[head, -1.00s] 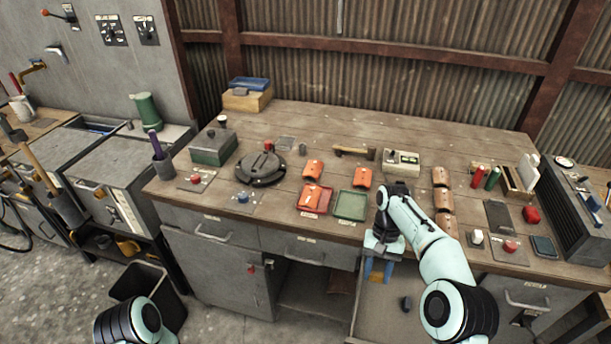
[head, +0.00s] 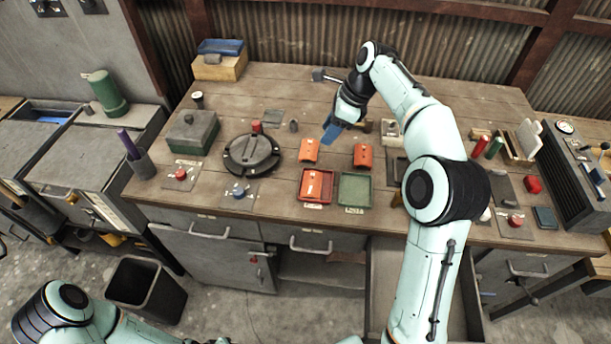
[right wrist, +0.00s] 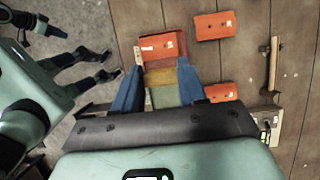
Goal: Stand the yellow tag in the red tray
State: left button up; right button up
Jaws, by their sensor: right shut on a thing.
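My right gripper (head: 331,130) is over the bench, behind the trays in the head view. In the right wrist view its blue fingers (right wrist: 160,85) are shut on the yellow tag (right wrist: 159,76), which lies between them as a dull yellow band. The tag is hidden in the head view. The red tray (head: 302,197) is near the bench's front edge with an orange piece (head: 314,184) in it. In the right wrist view, the red tray (right wrist: 139,57) shows beyond the tag. My left arm is low at the left; its gripper's state is unclear.
A green tray (head: 354,202) adjoins the red tray on its right. Two orange pieces (head: 309,150) (head: 364,156) lie behind the trays. A round dark fixture (head: 252,154) with a red knob stands to the left. The back of the bench is mostly clear.

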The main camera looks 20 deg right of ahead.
jog(key=f+b, duration=0.1)
jog(key=f, duration=1.1)
jog(key=f+b, duration=0.1)
jog(key=f, duration=0.5)
jog(key=shift+s+d+f+b, duration=0.1)
jog(key=shift+s+f+b, duration=0.2)
jog(key=shift+f, duration=0.1)
pick_arm(q)
jog(key=shift+g, duration=0.3)
jog(key=s+f, duration=0.1)
jog(key=s, duration=0.1)
jog(key=s+f, duration=0.2)
jog(key=shift+s+f, duration=0.2)
pick_arm(e)
jog(key=shift+s+f, duration=0.1)
jog(key=shift+f, duration=0.25)
